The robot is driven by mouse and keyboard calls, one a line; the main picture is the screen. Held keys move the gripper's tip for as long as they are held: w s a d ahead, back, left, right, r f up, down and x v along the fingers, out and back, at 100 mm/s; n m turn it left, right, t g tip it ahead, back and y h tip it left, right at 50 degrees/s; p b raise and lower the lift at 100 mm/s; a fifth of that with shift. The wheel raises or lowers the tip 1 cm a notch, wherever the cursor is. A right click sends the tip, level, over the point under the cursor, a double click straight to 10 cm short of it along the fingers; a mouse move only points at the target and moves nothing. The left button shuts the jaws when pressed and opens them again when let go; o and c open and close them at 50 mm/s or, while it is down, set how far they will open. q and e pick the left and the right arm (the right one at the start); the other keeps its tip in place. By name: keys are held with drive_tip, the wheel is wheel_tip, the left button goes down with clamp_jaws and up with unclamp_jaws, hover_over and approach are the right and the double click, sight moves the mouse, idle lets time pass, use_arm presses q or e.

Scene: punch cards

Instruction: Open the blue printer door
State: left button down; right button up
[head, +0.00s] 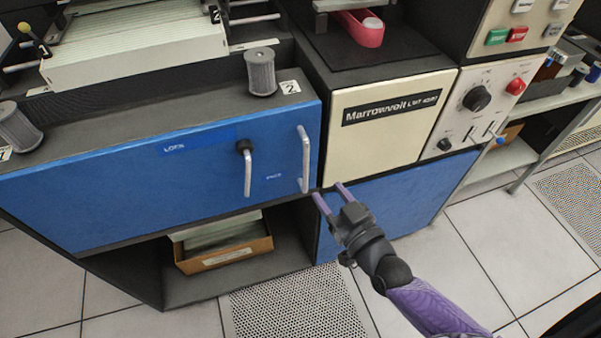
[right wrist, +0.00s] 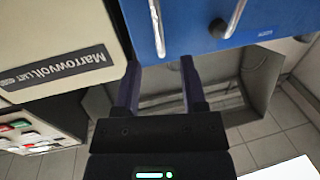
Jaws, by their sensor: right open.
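The blue printer door (head: 120,190) is a wide panel at the left in the head view and looks closed. It bears a vertical silver handle (head: 305,160) at its right edge and a lever (head: 247,170) with a black knob beside the word LOCK. My right gripper (head: 328,194) is open and empty, just below and right of the silver handle, apart from it. In the right wrist view the door (right wrist: 195,25) is ahead, with its handle (right wrist: 157,28) beyond the two purple fingers (right wrist: 160,85). My left gripper is not in view.
A cream panel labelled Marrowvolt (head: 385,118) is right of the door, with a second blue panel (head: 400,195) below. An open shelf under the door holds a card box (head: 225,248). A grey cylinder (head: 261,72) stands on the ledge above. Tiled floor (head: 490,240) is clear at right.

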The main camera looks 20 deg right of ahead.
sight(308, 163)
drive_tip(key=b+x, duration=0.2)
drive_tip(key=x, duration=0.7)
drive_tip(key=shift+w, duration=0.5)
clamp_jaws()
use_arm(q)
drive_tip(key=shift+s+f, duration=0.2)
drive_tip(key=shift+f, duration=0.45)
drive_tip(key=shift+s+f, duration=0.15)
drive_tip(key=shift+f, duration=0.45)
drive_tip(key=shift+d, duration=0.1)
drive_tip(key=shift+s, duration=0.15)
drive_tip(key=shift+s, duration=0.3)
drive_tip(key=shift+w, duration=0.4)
